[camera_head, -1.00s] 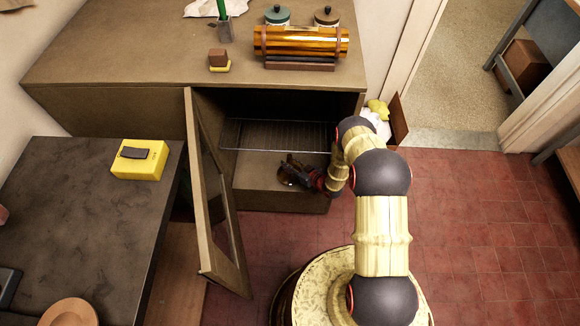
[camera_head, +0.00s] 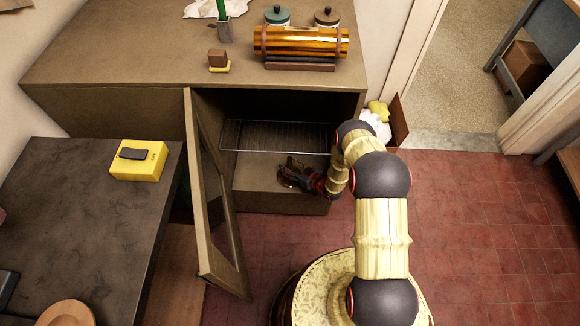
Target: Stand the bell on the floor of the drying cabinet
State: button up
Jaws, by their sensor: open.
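The drying cabinet (camera_head: 110,98) stands at the back with its glazed door (camera_head: 215,200) swung open towards me. A wire rack (camera_head: 245,136) crosses its inside, and the cabinet floor (camera_head: 258,200) lies below. My gripper (camera_head: 288,174) reaches in from the right under the rack, low over the floor, and is open. A small brownish, rounded thing, likely the bell (camera_head: 284,182), shows at its fingertips on or close to the floor. The fingers and shadow partly hide it, so I cannot tell whether it touches them or stands upright.
On the cabinet top are an amber cylinder (camera_head: 300,42) on a stand, two lidded jars and a cup (camera_head: 225,32). A dark bench (camera_head: 75,215) with a yellow box (camera_head: 138,161) is at left. Red tiled floor (camera_head: 480,225) is open at right.

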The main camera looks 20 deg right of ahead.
jog(key=shift+r, duration=0.25)
jog(key=p+v, duration=0.3)
jog(key=v, duration=0.9)
jog(key=shift+p, duration=0.35)
jog(key=shift+f, duration=0.15)
